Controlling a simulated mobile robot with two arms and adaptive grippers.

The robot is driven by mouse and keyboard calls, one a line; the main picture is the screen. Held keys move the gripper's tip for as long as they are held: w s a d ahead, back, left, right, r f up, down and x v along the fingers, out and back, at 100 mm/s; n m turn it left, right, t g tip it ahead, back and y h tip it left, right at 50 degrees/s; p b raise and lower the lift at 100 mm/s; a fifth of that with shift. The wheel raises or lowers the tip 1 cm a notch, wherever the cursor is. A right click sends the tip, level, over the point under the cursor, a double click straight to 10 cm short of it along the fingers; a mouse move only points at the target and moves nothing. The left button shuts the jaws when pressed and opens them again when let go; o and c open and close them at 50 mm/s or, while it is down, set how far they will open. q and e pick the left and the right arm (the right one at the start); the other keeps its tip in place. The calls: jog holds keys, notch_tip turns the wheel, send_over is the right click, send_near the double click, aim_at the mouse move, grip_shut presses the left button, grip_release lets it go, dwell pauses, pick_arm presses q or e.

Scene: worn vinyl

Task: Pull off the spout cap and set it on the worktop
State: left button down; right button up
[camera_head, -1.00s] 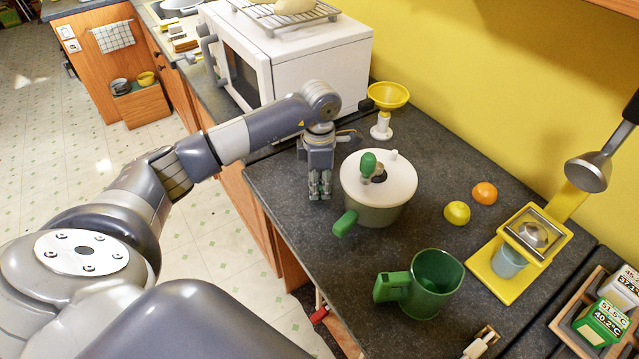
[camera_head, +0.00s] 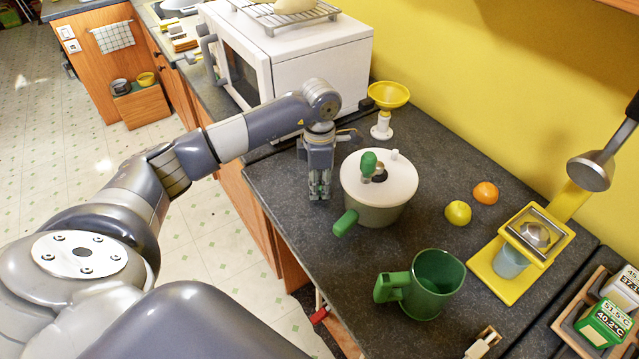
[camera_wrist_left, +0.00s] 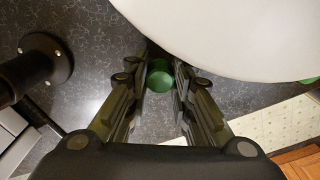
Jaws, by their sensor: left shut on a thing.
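The pot (camera_head: 376,213) stands on the dark worktop (camera_head: 330,262) with a white lid (camera_head: 393,184), a green knob (camera_head: 368,164) and a green side handle (camera_head: 345,222). My left gripper (camera_head: 319,194) points down just left of the pot. In the left wrist view, its fingers (camera_wrist_left: 160,82) are shut on a round green spout cap (camera_wrist_left: 160,76) close beside the white lid (camera_wrist_left: 240,30). In the head view the fingers hide the cap. The spout is hidden, so I cannot tell whether the cap still sits on it. My right gripper is not in view.
A green jug (camera_head: 435,283) stands in front of the pot. A yellow funnel on a stand (camera_head: 386,100) is behind it, and a white microwave (camera_head: 300,60) behind my left gripper. Worktop between pot and jug is bare.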

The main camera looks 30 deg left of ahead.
pick_arm(q)
jog(key=shift+f+b, duration=0.5)
jog(key=shift+f, duration=0.15)
dwell(0.5)
jog(key=c, duration=1.3)
grip_release()
jog(key=shift+r, duration=0.1)
jog(key=shift+r+p, duration=2.35)
jog(key=shift+r, duration=1.6)
